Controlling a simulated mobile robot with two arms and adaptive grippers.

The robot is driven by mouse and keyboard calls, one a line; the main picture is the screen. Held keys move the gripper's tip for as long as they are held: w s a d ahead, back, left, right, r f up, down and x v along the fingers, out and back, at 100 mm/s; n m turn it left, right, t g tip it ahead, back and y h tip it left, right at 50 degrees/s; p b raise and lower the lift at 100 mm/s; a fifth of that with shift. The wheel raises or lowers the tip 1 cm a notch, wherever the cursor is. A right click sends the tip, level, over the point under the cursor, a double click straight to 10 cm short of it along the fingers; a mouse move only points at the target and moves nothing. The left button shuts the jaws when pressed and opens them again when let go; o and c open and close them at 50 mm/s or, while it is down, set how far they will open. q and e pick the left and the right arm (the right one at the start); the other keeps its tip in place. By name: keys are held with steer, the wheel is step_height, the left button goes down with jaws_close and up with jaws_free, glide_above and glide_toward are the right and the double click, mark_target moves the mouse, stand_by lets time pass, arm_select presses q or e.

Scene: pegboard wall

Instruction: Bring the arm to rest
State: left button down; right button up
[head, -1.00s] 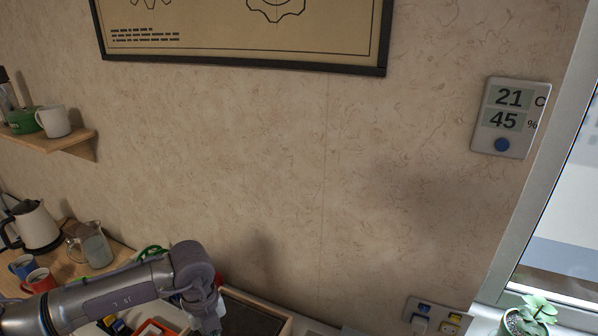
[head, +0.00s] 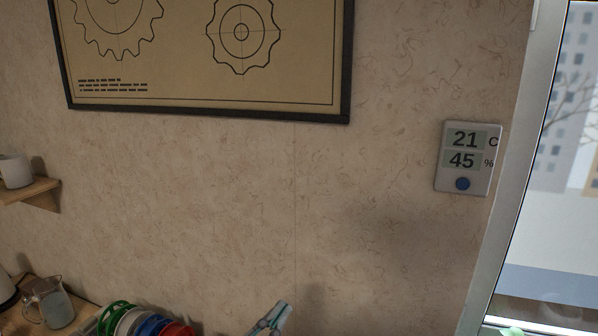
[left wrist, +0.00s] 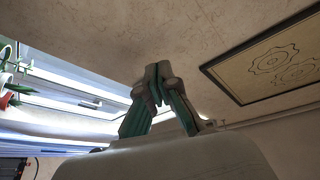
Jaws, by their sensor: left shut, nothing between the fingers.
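My left gripper (head: 271,318) shows only as its fingertips at the bottom edge of the head view, in front of the bare wall. The rest of my left arm is below the picture. In the left wrist view the fingers of my left gripper (left wrist: 154,88) come together at their tips, shut and empty. The grey finger links and teal pads show there. My right gripper is in neither view.
A shelf (head: 32,192) holds a white mug (head: 15,171). A gear poster (head: 195,90) and a thermometer (head: 466,158) hang on the wall. A window (head: 560,150) is at right.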

arm_select(q)
steer(key=s+a+f+n+g+y, duration=0.3)
steer(key=a+f+n+g+y, duration=0.1)
steer(key=a+f+n+y, duration=0.9)
steer(key=s+a+f+m+g, duration=0.1)
steer(key=s+a+f+g, duration=0.1)
steer(key=s+f+g, duration=0.5)
steer(key=s+a+f+m+g, duration=0.15)
steer(key=s+f+g, duration=0.25)
steer(key=s+f, duration=0.65)
step_height(320, 180, down, 26)
steer(key=s+b, duration=0.3)
steer(key=s+a+f+g+b, duration=0.2)
steer(key=s+a+f, duration=0.1)
steer(key=s+f, duration=1.3)
step_height(320, 180, down, 4)
steer(key=shift+s+a+r+b, duration=0.2)
steer(key=shift+s+a+b, duration=0.05)
steer(key=shift+s+b, duration=0.15)
